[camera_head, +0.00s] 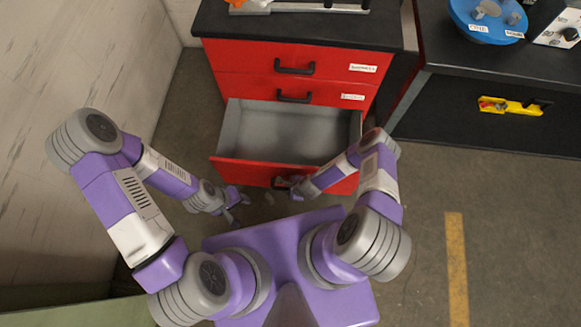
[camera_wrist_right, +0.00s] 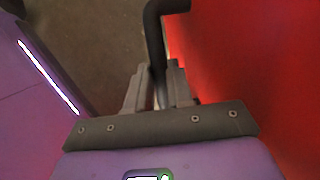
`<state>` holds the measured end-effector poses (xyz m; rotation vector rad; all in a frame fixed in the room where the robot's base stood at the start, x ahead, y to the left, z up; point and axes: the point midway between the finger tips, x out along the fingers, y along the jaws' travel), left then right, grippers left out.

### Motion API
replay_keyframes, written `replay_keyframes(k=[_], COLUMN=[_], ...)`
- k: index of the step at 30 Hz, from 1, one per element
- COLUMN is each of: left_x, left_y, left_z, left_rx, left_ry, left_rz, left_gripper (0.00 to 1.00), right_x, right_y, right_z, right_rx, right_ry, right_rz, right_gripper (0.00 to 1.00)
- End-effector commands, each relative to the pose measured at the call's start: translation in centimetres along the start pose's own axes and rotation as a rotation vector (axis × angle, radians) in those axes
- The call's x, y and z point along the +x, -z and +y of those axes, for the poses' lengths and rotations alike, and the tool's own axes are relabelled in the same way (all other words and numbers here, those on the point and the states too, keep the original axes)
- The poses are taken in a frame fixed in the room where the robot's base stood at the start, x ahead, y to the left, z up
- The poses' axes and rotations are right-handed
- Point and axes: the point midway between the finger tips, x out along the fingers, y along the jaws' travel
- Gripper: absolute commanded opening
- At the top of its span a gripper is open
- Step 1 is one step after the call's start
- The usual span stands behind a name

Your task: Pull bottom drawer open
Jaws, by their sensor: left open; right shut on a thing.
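The bottom drawer (camera_head: 268,172) of the red cabinet is pulled out, and its grey inside (camera_head: 280,135) shows no objects. My right gripper (camera_head: 290,183) is at the drawer's front, at its dark handle (camera_head: 279,182). In the right wrist view my right gripper (camera_wrist_right: 162,90) is shut on the black handle (camera_wrist_right: 156,45), with the red drawer front (camera_wrist_right: 235,60) to the right.
Two shut red drawers (camera_head: 250,58) with black handles and white labels sit above. A black workbench (camera_head: 490,62) with a blue round tray (camera_head: 470,22) stands at right. A pale wall (camera_head: 75,60) is at left. Floor is clear at right, around a yellow stripe (camera_head: 456,265).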

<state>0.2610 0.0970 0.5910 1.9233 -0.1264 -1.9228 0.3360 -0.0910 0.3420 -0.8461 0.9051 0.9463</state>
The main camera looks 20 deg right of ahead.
Motion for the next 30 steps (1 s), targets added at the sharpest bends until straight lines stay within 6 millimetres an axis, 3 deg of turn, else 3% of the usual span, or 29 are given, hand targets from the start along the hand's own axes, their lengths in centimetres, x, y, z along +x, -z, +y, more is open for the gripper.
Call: replay_keyframes(k=[5,6,10,20,30], left_x=[0.0,0.0,0.0,-0.2,-2.6], left_y=[0.0,0.0,0.0,0.0,-0.1], left_z=[0.0,0.0,0.0,0.1,1.0], left_rx=[0.0,0.0,0.0,0.0,0.0], left_ry=[0.0,0.0,0.0,0.0,0.0], left_rz=[0.0,0.0,0.0,0.0,0.0], left_gripper=[0.42,0.42,0.42,0.42,0.42], right_x=[0.0,0.0,0.0,-0.4,-5.9], right_y=[0.1,0.1,0.1,0.0,0.0], right_z=[-0.1,-0.1,-0.1,-0.1,-0.2], right_rx=[0.001,0.001,0.001,0.001,0.001], right_ry=[0.003,0.003,0.002,0.001,0.002], right_rz=[0.003,0.003,0.002,0.001,0.001], right_gripper=[0.0,0.27,0.46,0.46,0.46])
